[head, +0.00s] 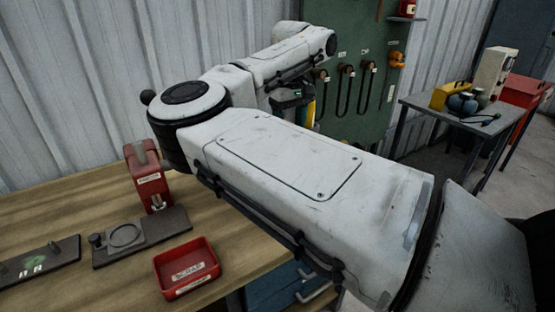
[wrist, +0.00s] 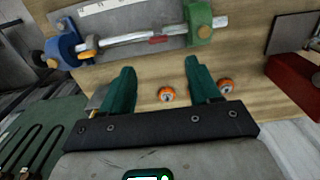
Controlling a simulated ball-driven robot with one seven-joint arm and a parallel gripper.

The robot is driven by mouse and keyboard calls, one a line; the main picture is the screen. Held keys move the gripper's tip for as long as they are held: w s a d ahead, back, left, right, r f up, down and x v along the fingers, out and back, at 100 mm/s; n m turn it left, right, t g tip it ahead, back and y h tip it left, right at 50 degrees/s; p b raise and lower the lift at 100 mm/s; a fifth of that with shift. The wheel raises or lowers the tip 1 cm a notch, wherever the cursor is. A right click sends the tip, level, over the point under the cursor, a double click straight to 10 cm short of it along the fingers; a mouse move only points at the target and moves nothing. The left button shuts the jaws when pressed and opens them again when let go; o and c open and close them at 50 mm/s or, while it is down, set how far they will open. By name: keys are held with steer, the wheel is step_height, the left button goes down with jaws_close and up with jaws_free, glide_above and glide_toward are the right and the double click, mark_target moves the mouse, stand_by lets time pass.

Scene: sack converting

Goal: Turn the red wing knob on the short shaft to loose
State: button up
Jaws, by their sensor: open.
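In the wrist view, my gripper (wrist: 161,78) is open, with two teal fingers apart and nothing between them. Beyond the fingertips, a light shaft (wrist: 130,40) runs across a grey plate, between a blue round part (wrist: 62,47) and a green block (wrist: 203,22). A small red piece (wrist: 158,39) shows on the shaft; I cannot tell if it is the red wing knob. No clear wing shape shows. Two orange round pieces with pale centres, one between the fingers (wrist: 166,94) and one to the right (wrist: 224,86), lie nearer. In the head view, my arm hides much of the bench.
The wooden bench (head: 90,205) holds a red device (head: 147,175), a red scrap tray (head: 187,268) and dark plates. A green panel (head: 375,110) with hoses stands behind. A side table (head: 445,105) at right carries a yellow box (head: 452,95). In the wrist view, a red block (wrist: 293,78) is at right.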

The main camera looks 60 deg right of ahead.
step_height(320, 180, down, 10)
steer(key=shift+s+f+p, duration=0.1)
steer(key=shift+f+p, duration=0.1)
steer(key=shift+p, duration=0.4)
steer(key=shift+c, duration=0.3)
steer(key=c, duration=1)
steer(key=shift+d, duration=0.1)
